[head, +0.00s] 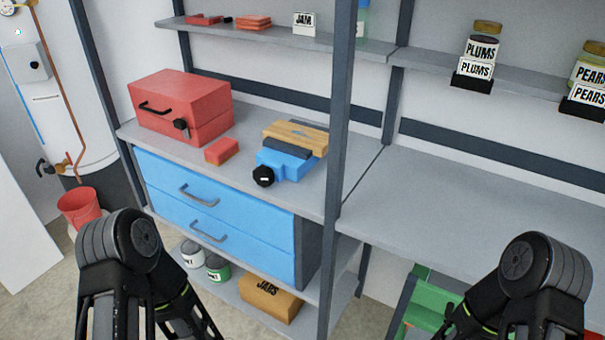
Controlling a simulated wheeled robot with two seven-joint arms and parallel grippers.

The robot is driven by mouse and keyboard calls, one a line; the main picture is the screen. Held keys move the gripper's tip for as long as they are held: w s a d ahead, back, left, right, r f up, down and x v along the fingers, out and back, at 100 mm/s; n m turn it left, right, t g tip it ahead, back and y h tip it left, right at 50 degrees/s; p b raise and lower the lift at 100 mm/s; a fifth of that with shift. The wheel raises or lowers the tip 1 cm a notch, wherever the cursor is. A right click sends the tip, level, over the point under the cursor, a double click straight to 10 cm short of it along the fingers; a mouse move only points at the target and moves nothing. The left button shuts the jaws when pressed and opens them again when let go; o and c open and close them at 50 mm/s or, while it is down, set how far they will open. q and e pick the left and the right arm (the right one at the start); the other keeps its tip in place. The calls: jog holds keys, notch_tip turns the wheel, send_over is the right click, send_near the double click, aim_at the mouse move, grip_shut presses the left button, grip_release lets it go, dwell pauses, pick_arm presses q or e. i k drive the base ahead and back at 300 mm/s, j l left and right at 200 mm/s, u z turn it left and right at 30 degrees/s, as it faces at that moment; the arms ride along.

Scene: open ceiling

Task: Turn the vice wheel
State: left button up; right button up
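The blue vice (285,165) sits on the grey workbench near its front edge, left of the dark upright post. Its black round wheel (263,176) faces the front, with a small white mark on it. A wooden block (296,137) lies on top of the vice, at or between its jaws; I cannot tell if it is clamped. My left and right arms show at the bottom left and bottom right. Both are well apart from the vice, and neither gripper's fingertips can be made out.
A red toolbox (181,106) and a small red block (222,151) stand left of the vice. Blue drawers (215,205) are below the bench. The dark post (342,110) rises right of the vice. The right bench (480,215) is clear. Jars stand on the upper shelf.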

aim_at(263, 176)
jog(key=i+j+z, duration=0.1)
jog(key=z, duration=0.4)
jog(key=j+z, duration=0.25)
jog(key=z, duration=0.2)
jog(key=j+z, duration=0.2)
jog(key=z, duration=0.3)
jog(key=j+z, duration=0.25)
jog(key=z, duration=0.25)
jog(key=j+z, duration=0.15)
jog(key=z, duration=0.35)
jog(key=k+j+z, duration=0.4)
jog(key=k+j, duration=0.3)
jog(key=j, duration=0.25)
jog(key=k+j+z, duration=0.45)
jog(key=k+j, duration=0.25)
jog(key=k, duration=0.15)
jog(key=k+j, duration=0.25)
jog(key=k, duration=0.05)
